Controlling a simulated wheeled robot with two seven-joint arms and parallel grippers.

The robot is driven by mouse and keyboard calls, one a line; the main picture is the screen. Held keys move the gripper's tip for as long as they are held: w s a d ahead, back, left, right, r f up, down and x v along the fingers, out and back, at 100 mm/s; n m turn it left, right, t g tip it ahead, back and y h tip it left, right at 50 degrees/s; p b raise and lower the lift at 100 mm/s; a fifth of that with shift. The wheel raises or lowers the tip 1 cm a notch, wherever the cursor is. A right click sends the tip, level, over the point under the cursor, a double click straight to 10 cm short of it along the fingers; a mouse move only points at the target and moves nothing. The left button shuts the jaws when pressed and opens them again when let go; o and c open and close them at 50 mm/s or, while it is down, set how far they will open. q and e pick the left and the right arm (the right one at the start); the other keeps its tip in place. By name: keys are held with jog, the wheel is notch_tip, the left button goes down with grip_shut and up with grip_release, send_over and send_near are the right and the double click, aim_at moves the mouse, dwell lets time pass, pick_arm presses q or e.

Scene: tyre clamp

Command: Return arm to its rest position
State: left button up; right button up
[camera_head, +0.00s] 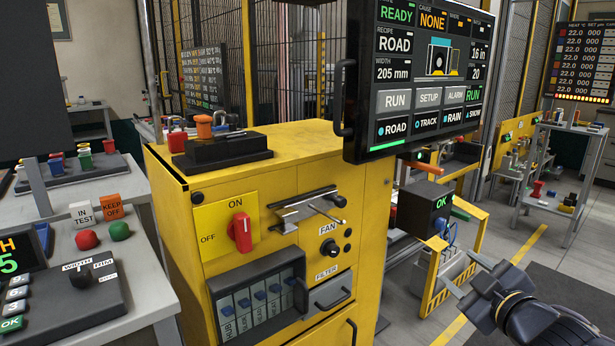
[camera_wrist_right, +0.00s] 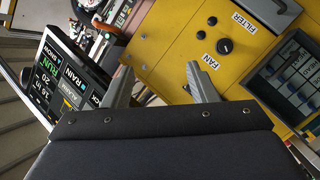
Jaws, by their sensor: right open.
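My right gripper (camera_head: 464,278) comes in from the lower right in the head view. It is open and empty, in the air to the right of the yellow cabinet (camera_head: 372,255). In the right wrist view, the two grey fingers of the right gripper (camera_wrist_right: 158,78) stand apart with nothing between them. Past them are the yellow cabinet front (camera_wrist_right: 170,40) with its FAN knob (camera_wrist_right: 225,46) and the screen (camera_wrist_right: 70,75). My left gripper is not in view.
The hanging screen (camera_head: 428,80) overhangs the cabinet's right side. A black OK box (camera_head: 425,208) and yellow frame (camera_head: 433,275) stand near the right gripper. A side table (camera_head: 100,270) with buttons is at the left. Open floor (camera_head: 530,245) lies at the right.

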jog(key=s+d+r+m+g+h+p, duration=0.2)
jog(key=s+r+m+h+p, duration=0.1)
jog(key=s+r+m+p, duration=0.3)
pick_arm(q)
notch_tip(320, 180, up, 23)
jog(key=p, duration=1.5)
pick_arm(e)
jog(key=s+a+r+m+g+y, duration=0.1)
jog(key=s+a+m+g+y, duration=0.1)
jog(key=s, duration=0.8)
jog(key=s+a+r+m+g+y, duration=0.1)
jog(key=s+a+m+g+y, duration=0.1)
jog(key=s+a+m+g, duration=0.2)
jog(key=s+a+g, duration=0.2)
jog(key=s+a, duration=0.2)
jog(key=s, duration=0.2)
jog(key=shift+r+g, duration=0.3)
jog(key=shift+r, duration=0.1)
jog(key=shift+c, duration=0.4)
